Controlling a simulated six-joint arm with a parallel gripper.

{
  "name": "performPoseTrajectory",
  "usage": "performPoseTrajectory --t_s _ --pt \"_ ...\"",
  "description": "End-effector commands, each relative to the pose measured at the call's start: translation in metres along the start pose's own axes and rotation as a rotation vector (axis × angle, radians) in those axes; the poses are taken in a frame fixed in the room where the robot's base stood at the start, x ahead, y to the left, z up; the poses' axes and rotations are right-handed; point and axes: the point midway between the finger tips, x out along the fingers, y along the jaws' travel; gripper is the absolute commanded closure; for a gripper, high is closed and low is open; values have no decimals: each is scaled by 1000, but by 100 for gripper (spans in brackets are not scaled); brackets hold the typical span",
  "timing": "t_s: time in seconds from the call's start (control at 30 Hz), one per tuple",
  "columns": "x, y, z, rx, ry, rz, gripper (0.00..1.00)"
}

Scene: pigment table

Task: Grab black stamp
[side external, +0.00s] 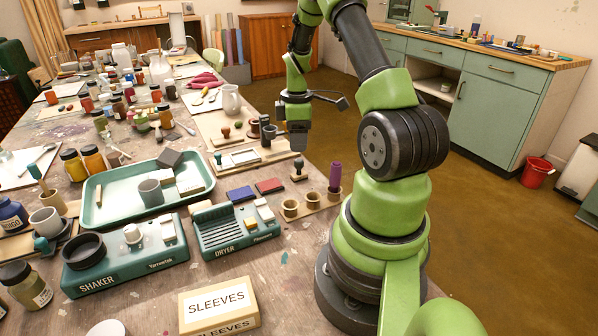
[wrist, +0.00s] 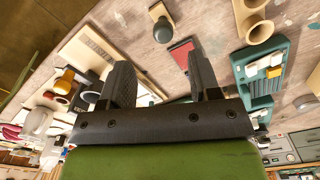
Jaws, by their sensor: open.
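The black stamp (side external: 298,168), with a dark knob on a pale base, stands upright on the table near the red ink pad (side external: 269,186). In the wrist view, the stamp (wrist: 162,28) shows at the top centre, beyond the fingertips and apart from them. My gripper (side external: 298,143) hangs above the table just behind the stamp in the side view. In the wrist view, my gripper (wrist: 160,78) has its two fingers spread with nothing between them. The red ink pad (wrist: 181,52) shows near the right finger.
A wooden cup holder (side external: 313,203) with a purple-topped tool stands right of the stamp. The blue ink pad (side external: 240,194) and teal dryer (side external: 232,236) lie to the left. A wooden tray (side external: 268,158) sits behind the stamp. Bare table surrounds the stamp closely.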

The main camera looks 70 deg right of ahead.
Motion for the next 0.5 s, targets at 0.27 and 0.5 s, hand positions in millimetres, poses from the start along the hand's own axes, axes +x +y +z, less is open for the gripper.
performPoseTrajectory --t_s 0.27,0.5 --pt "36 -1 0 1 0 -3 43" --pt "66 -5 4 3 -1 -6 43"
